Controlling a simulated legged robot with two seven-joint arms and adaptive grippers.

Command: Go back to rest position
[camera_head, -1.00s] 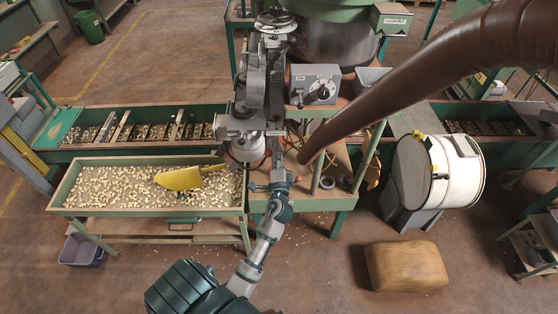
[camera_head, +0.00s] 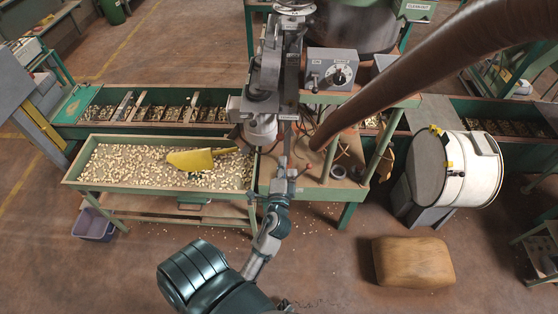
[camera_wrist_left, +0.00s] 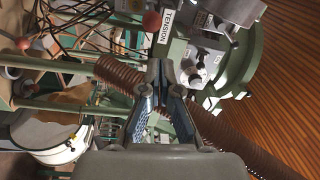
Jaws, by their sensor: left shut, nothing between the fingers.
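My left gripper (camera_head: 280,178) is in front of the grey machine, above the front of the green-legged bench (camera_head: 312,186). It is shut and empty. In the left wrist view, its two fingers (camera_wrist_left: 160,72) meet at the tips with nothing between them. A red knob (camera_head: 293,173) shows just right of the gripper in the head view. My right gripper is not in view.
A nut tray (camera_head: 72,178) with a yellow scoop (camera_head: 198,160) stands left. A brown hose (camera_head: 400,92) slants across the right. A white drum (camera_head: 470,170) and brown sack (camera_head: 412,262) stand right. Open floor lies in front of the bench.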

